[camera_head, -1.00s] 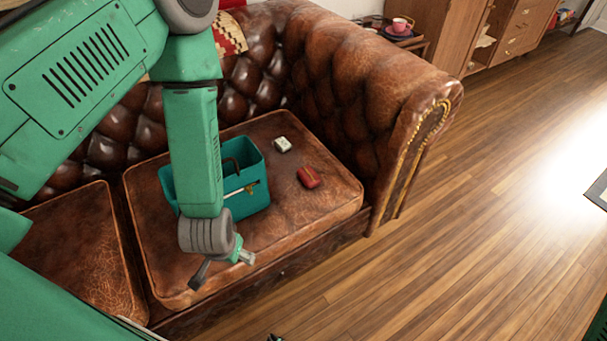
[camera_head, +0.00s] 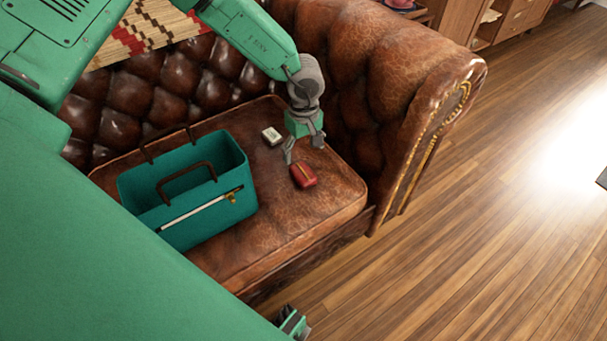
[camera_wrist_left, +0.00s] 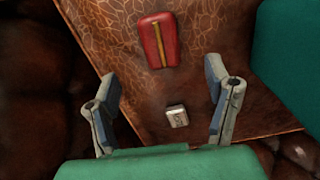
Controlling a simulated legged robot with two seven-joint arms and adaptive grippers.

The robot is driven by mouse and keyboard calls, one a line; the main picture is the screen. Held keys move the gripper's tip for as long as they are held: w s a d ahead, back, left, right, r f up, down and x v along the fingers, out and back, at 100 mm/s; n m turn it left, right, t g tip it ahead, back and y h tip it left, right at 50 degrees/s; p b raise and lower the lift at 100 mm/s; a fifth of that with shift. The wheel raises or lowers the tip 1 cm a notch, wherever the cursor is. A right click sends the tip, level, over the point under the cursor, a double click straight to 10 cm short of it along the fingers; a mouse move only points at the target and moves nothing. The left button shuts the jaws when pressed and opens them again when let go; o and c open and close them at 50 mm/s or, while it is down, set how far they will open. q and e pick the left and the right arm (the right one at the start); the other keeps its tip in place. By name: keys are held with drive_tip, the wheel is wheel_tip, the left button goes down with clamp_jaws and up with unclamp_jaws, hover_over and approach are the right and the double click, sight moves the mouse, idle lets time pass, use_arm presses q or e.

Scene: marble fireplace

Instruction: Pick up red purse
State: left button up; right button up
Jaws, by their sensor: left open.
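The red purse (camera_head: 303,175) lies on the brown leather sofa seat, right of the teal bag. It is small, with a gold-coloured strip down its middle. My left gripper (camera_head: 303,150) hangs just behind and above it, fingers pointing down. In the left wrist view the purse (camera_wrist_left: 159,41) lies beyond the fingertips, centred between them and touching neither. The two fingers of my left gripper (camera_wrist_left: 160,82) are spread wide with nothing held between them.
A small whitish box (camera_head: 271,136) lies behind and left of the purse; it also shows between the fingers in the wrist view (camera_wrist_left: 177,117). A teal bag (camera_head: 219,206) with dark handles stands close on the left. The tufted sofa arm (camera_head: 420,85) rises on the right.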

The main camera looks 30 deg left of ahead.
sight(303, 171)
use_arm(q)
wheel_tip(303, 171, down, 4)
drive_tip(key=shift+r+b, duration=0.25)
drive_tip(key=shift+b, duration=0.15)
drive_tip(key=shift+f, duration=0.4)
drive_tip(key=shift+a+f, duration=0.25)
drive_tip(key=shift+f, duration=0.15)
drive_tip(key=f+b, duration=0.1)
drive_tip(key=f, duration=0.1)
drive_tip(key=f+b, duration=0.2)
drive_tip(key=shift+w+d+f, duration=0.1)
drive_tip(key=shift+d+f, duration=0.1)
drive_tip(key=shift+f, duration=0.2)
drive_tip(key=shift+r, duration=0.1)
use_arm(e)
wheel_tip(303, 171, down, 4)
drive_tip(key=shift+d+f, duration=0.1)
drive_tip(key=shift+f, duration=0.1)
use_arm(q)
drive_tip(key=shift+a, duration=0.15)
drive_tip(key=c, duration=1.3)
